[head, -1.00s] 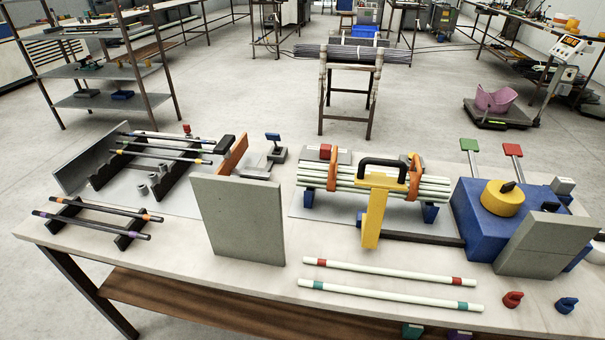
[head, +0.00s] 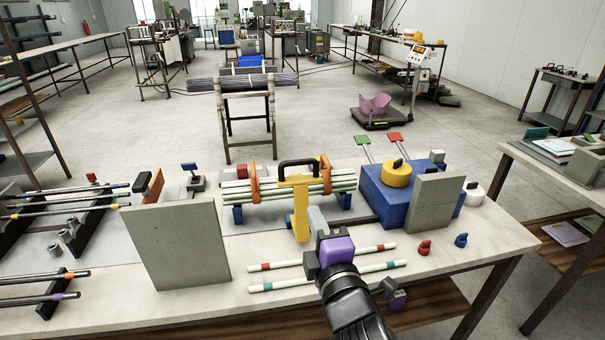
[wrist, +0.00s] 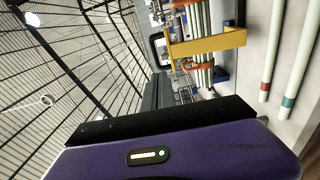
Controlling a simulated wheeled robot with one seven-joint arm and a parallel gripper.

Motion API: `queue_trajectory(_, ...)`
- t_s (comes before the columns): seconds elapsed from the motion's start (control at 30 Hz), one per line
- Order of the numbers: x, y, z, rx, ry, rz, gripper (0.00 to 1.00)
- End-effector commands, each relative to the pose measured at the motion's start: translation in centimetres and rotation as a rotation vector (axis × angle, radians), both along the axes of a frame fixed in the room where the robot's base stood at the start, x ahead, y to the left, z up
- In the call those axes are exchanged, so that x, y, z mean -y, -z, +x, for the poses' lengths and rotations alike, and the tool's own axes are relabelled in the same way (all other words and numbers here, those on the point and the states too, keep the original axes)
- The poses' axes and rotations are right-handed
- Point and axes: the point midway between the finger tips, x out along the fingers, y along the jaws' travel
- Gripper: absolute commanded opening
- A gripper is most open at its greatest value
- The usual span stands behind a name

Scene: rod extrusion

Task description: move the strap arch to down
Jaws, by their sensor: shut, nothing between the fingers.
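A bundle of pale rods (head: 235,192) lies in blue cradles on the bench, with orange arched bands (head: 255,180) around it near both ends. A yellow piece (head: 301,212) crosses its middle, with a black arched handle (head: 298,164) on top and a flat part hanging down in front. Which part is the strap arch is not clear. My gripper (head: 317,218) is shut and empty, just right of the yellow piece's lower part; contact cannot be told. The wrist view shows the yellow piece (wrist: 208,43) and an orange band (wrist: 189,64) beyond my purple gripper body.
Two pale rods with red (head: 322,256) and teal (head: 325,277) ends lie in front. A grey upright panel (head: 178,245) stands left. A blue box with a yellow knob (head: 396,174) and a grey block (head: 432,202) stand right. Red (head: 425,247) and blue (head: 461,240) small pieces lie at front right.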

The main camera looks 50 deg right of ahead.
Motion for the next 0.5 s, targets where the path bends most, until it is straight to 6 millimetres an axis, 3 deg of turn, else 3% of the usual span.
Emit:
queue_trajectory(0.27, 1.7, -1.2, 1.6, -0.008, 0.031, -0.037, 0.00)
queue_trajectory(0.5, 4.2, -1.4, 5.3, -0.005, 0.030, -0.034, 0.00)
